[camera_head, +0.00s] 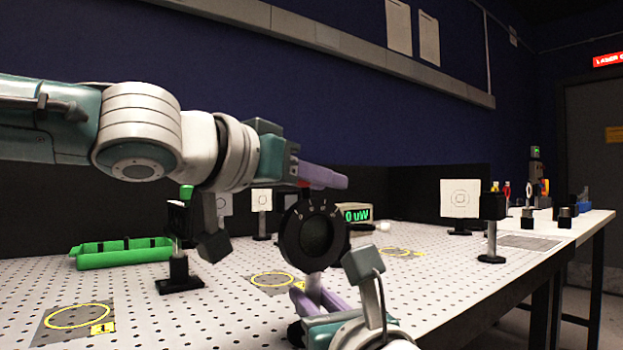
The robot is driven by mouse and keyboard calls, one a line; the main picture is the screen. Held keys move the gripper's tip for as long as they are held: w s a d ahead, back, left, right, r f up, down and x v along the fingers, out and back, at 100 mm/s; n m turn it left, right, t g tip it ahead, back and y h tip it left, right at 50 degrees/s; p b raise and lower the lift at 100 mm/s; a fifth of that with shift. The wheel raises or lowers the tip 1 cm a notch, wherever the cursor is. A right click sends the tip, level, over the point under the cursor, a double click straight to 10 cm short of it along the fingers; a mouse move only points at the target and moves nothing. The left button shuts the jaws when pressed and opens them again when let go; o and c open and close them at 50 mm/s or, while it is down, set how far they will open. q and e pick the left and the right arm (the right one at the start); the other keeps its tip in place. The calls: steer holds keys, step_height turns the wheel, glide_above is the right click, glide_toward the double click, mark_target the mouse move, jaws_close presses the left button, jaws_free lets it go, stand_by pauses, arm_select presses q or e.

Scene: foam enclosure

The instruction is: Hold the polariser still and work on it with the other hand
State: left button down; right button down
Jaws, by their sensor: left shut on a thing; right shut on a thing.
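The polariser (316,236) is a black round disc with a darker centre and pale marks along its upper rim. It stands upright above the perforated table, facing my camera. My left gripper (334,180) reaches in from the left, its purple fingers shut at the top rim of the polariser. A small red part shows at those fingers. My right gripper (319,288) comes from below, its purple fingers shut at the lower edge of the polariser. The exact contact of both grippers is partly hidden.
A green tray (122,257) lies at the left. A meter reading "0 uW" (357,213) stands behind the polariser. White target cards (460,198) (262,200) and a black post-mounted block (491,206) stand on the table (215,290). Yellow rings (77,317) mark bare spots.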

arm_select(q)
steer(key=shift+w+d+g+y, duration=0.1)
steer(key=shift+d+g+y, duration=0.2)
steer(key=shift+g, duration=0.1)
steer(key=shift+f, duration=0.1)
steer(key=c, duration=0.6)
jaws_free()
steer(key=shift+w+a, duration=0.1)
steer(key=shift+a, duration=0.05)
steer(key=shift+c, duration=0.2)
steer(key=v, duration=1.2)
